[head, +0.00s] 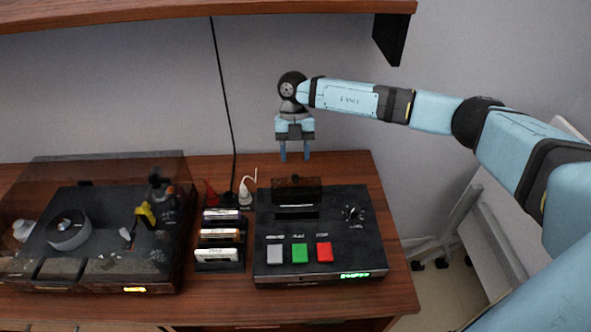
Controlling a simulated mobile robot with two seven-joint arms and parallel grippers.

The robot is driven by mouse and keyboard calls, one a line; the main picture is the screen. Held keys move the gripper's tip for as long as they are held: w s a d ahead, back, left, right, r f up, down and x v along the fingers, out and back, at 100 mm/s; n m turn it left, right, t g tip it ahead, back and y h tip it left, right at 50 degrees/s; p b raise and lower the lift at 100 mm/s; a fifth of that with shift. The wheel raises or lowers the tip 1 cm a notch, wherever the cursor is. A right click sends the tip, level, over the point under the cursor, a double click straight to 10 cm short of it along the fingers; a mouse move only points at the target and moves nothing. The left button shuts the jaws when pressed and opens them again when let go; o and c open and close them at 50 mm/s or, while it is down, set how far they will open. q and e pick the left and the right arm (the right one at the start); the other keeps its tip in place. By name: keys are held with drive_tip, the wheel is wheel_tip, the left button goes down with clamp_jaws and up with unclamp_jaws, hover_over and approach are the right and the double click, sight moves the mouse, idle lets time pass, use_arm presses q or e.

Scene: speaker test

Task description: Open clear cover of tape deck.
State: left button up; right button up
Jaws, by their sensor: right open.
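The black tape deck (320,240) sits at the right of the wooden desk, with grey, green and red buttons, a knob and a lit green display. Its clear, dark-tinted cover (298,190) stands raised at the deck's back, above a dark slot. My right gripper (295,152) hangs pointing down just above and behind the cover. Its two blue fingers are apart with nothing between them, and it looks clear of the cover. My left gripper is out of view.
A rack with several cassettes (219,252) stands left of the deck. A turntable with a tinted lid (95,240) fills the desk's left. Red and white bottles (245,192) stand behind the rack. A shelf (200,12) overhangs above, and a black cable hangs down the wall.

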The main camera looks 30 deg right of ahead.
sight(296, 187)
drive_tip(key=shift+x, duration=2.7)
clamp_jaws()
drive_tip(key=shift+r+p, duration=0.1)
drive_tip(key=shift+p, duration=0.2)
